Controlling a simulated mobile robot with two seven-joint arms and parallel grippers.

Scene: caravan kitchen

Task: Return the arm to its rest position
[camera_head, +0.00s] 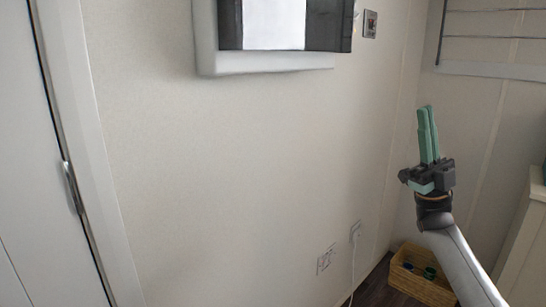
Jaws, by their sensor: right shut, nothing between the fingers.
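My right gripper (428,134) shows at the right of the head view. Its two green fingers point up and lie close together, shut with nothing between them. The grey forearm comes in from the lower right. The gripper is in the air in front of the corner of the pale walls, apart from any object. My left gripper is not in view.
A wicker basket (421,284) with small items stands on the dark floor, partly hidden by my forearm. A pale cabinet (525,245) is at the right edge. A wall unit (265,62) hangs at the top. A door handle (72,188) is at left.

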